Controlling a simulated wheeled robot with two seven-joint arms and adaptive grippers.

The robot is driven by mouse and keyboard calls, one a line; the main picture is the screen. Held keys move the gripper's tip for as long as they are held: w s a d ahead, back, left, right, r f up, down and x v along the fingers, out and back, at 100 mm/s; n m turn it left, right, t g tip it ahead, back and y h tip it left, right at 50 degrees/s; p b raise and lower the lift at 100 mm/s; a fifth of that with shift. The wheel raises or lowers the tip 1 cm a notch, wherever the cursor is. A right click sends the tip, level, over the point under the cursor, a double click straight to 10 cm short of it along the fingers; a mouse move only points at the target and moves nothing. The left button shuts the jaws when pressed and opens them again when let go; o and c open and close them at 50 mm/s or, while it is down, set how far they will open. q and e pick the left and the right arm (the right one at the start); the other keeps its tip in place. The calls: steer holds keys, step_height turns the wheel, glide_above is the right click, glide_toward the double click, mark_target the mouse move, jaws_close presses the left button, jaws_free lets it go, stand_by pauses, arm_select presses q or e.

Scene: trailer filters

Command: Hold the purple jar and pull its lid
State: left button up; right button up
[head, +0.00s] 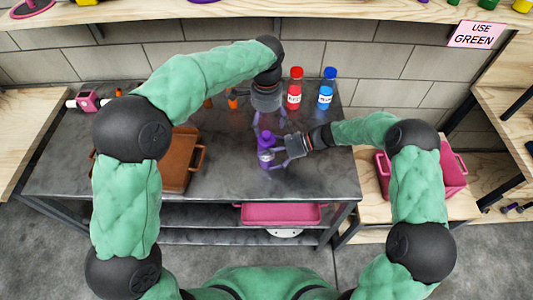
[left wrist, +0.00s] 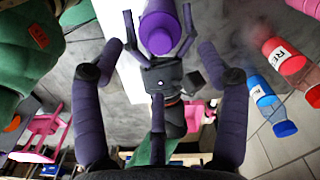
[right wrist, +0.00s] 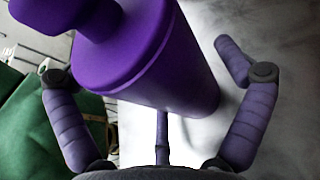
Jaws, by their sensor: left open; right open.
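The purple jar (head: 266,141) stands upright on the grey metal table, with its purple lid and knob on top. My left gripper (head: 267,124) is open just above the jar, fingers pointing down; the jar also shows beyond its fingers in the left wrist view (left wrist: 160,28). My right gripper (head: 268,158) comes in from the right, open, with its fingers around the jar's lower part. In the right wrist view the jar (right wrist: 165,65) fills the space between the spread fingers; a gap shows on the right side. Contact on the left side cannot be told.
A red bottle (head: 294,92) and a blue bottle (head: 326,94) stand behind the jar to the right. A brown tray (head: 176,170) lies to the left. A pink crate (head: 453,170) sits right of the table, and a pink bin (head: 280,214) is on the shelf below.

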mark_target(266, 134)
steer(key=c, duration=1.4)
arm_select(q)
steer(key=shift+c, duration=1.2)
arm_select(e)
steer(key=shift+c, duration=1.1)
arm_select(q)
steer(key=shift+r+m, duration=0.3)
steer(key=shift+r, duration=0.15)
steer(key=shift+c, duration=0.5)
step_height(266, 134, up, 6)
steer(key=m, duration=0.6)
step_height(266, 134, down, 12)
steer(key=shift+f, duration=0.1)
